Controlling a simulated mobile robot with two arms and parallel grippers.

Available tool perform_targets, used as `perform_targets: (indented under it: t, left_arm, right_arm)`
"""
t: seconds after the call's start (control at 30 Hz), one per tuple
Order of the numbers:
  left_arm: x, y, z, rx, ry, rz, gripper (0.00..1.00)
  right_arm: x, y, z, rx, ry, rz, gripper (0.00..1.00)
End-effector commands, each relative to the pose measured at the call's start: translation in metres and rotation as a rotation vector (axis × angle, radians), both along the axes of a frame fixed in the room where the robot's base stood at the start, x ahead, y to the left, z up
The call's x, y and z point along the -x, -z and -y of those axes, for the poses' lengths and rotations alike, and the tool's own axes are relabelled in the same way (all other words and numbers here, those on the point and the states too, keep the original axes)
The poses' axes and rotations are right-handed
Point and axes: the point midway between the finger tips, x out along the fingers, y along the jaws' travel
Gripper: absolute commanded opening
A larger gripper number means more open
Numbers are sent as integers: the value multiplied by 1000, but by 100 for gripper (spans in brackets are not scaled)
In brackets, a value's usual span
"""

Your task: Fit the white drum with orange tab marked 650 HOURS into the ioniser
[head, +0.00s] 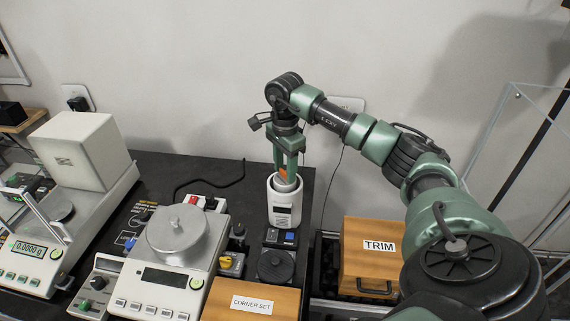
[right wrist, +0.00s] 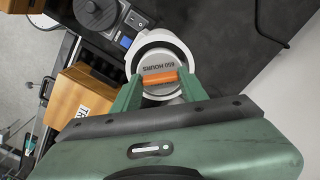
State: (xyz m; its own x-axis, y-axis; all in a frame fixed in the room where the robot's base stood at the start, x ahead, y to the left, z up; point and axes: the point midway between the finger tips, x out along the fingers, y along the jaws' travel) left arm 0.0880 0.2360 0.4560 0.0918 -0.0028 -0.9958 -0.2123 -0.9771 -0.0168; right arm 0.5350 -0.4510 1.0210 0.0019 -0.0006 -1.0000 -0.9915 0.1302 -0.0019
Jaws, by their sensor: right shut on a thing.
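The white ioniser (head: 284,208) stands upright on the dark table, a rounded housing with an open round top and a small dark panel in front. The white drum marked 650 HOURS (right wrist: 156,66) is at its mouth, inside the ioniser's white rim (right wrist: 168,38) in the right wrist view. How deep it sits I cannot tell. Its orange tab (right wrist: 160,78) is between my right gripper's fingers. My right gripper (head: 286,167) points down above the ioniser and is shut on the drum's tab. My left gripper is not in view.
A balance (head: 162,275) with a lidded metal pan stands to the left. A dark round knob unit (head: 276,266) is just in front of the ioniser. Wooden boxes marked TRIM (head: 370,265) and CORNER SET (head: 250,300) are nearby. A white block (head: 80,150) stands far left.

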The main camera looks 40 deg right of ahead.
Motion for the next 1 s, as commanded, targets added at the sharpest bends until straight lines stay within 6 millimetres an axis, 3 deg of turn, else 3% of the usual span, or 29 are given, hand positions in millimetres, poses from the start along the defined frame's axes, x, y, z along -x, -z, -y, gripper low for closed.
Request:
perform_targets:
  t: [1.0]
  left_arm:
    - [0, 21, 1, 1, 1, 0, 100]
  right_arm:
    - [0, 32, 0, 0, 1, -1, 0]
